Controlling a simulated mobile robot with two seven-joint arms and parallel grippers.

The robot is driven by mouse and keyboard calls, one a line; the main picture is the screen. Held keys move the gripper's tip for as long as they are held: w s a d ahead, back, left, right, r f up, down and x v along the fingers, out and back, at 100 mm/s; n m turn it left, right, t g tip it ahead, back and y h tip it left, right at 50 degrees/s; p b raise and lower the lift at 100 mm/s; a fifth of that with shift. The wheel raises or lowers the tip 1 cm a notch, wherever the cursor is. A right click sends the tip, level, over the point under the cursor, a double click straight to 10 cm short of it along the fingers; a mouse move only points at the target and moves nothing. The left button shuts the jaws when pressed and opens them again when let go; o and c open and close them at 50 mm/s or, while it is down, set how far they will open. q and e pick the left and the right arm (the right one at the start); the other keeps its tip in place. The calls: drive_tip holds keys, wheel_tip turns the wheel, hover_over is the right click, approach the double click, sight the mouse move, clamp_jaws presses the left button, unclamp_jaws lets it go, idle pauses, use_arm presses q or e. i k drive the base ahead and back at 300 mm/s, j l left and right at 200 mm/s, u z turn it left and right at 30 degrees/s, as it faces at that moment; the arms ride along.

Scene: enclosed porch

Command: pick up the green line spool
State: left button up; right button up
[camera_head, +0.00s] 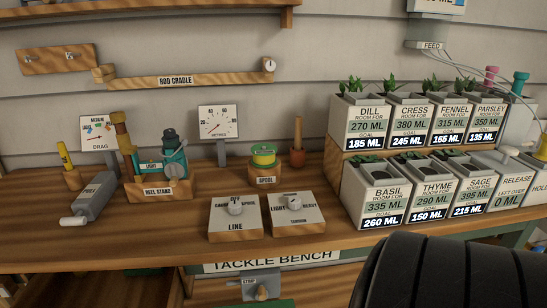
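The green line spool (264,158) has green rims and a yellow band. It sits upright on a small wooden stand labelled SPOOL (266,180), near the back middle of the tackle bench (120,240). Nothing covers the spool from this view. Neither my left gripper nor my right gripper can be made out in the head view.
LINE (235,210) and TENSION (294,205) boxes are in front. Planters (380,190) fill the right. A dark ribbed shape (440,275) blocks the lower right.

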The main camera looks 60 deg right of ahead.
sight(262, 158)
drive_tip(key=z, duration=1.75)
